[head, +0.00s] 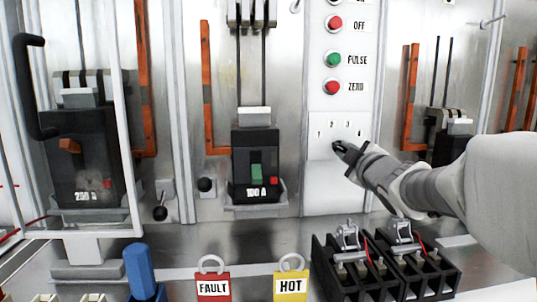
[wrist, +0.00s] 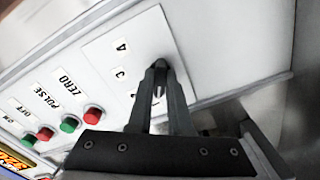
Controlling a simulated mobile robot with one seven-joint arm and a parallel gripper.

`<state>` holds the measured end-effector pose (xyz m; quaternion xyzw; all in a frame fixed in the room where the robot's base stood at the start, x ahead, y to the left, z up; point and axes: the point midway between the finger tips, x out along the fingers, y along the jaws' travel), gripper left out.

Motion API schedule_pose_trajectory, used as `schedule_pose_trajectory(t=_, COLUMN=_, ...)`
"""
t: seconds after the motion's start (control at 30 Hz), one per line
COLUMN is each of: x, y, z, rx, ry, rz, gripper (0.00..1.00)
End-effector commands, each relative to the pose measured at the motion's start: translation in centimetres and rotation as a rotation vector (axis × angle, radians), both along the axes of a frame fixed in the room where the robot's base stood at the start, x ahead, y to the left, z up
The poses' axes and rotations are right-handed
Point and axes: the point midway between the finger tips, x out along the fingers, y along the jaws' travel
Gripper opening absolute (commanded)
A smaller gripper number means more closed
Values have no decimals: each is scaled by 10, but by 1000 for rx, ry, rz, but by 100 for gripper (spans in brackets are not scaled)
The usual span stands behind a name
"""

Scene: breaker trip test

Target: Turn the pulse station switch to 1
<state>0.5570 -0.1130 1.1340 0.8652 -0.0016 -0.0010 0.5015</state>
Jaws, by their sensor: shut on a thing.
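The pulse station switch is a small dark knob (wrist: 158,64) on a white plate (head: 322,122) marked 1, 2, 3 and 4 in an arc. My gripper (head: 344,150) comes in from the right and its fingertips are at the knob. In the wrist view my gripper (wrist: 160,88) has its two fingers closed together around the knob. The fingers hide most of the knob, so I cannot tell which number it points to. In the wrist view the 4 and 3 show clearly, and the lower marks are partly hidden by the fingers.
Above the plate are red and green buttons, including the green PULSE button (head: 334,59) and red ZERO button (head: 332,87). A 100 A breaker (head: 255,160) stands left. Black terminal blocks (head: 345,275) and a yellow HOT padlock (head: 290,284) lie below on the bench.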

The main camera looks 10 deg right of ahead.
Motion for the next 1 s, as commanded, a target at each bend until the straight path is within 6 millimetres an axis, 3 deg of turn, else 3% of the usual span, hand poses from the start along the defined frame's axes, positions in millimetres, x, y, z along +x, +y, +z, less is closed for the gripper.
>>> schedule_pose_trajectory(t=0.47, x=0, y=0, z=2, rx=-15, ry=-3, rz=2, gripper=0)
schedule_pose_trajectory(t=0.5, x=0, y=0, z=2, rx=-15, ry=-3, rz=2, gripper=25)
schedule_pose_trajectory(t=0.63, x=0, y=0, z=1, rx=-13, ry=-3, rz=1, gripper=48)
schedule_pose_trajectory(t=1.0, x=0, y=0, z=0, rx=-12, ry=-1, rz=0, gripper=48)
